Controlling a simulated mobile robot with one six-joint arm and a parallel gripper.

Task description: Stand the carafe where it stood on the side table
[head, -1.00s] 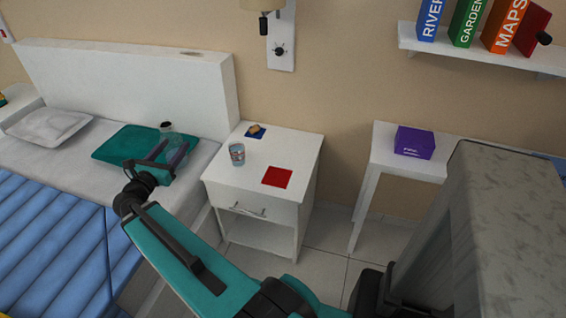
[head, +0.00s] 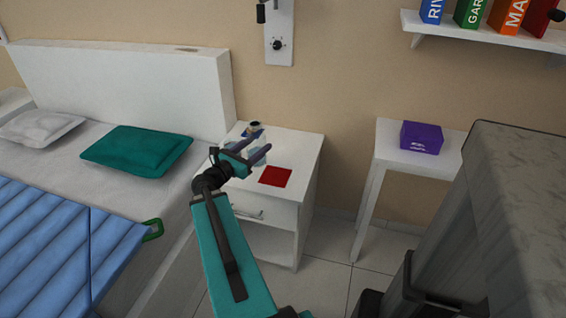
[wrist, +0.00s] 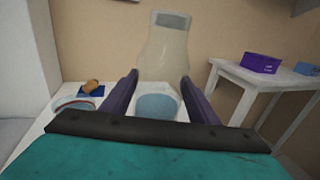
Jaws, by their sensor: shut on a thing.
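My gripper (head: 260,148) is shut on the clear carafe (wrist: 166,50) and holds it over the side table (head: 302,148). In the wrist view the carafe stands roughly upright between the purple fingers, with bluish content low in it. A red square (head: 275,176) lies on the table to the right of my gripper.
A blue square (wrist: 91,91) with a small tan thing (wrist: 91,85) lies at the table's back left. A glass (wrist: 74,104) stands close on the left. A purple box (head: 421,138) is on the white table at right. The bed and teal pillow (head: 137,150) are left.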

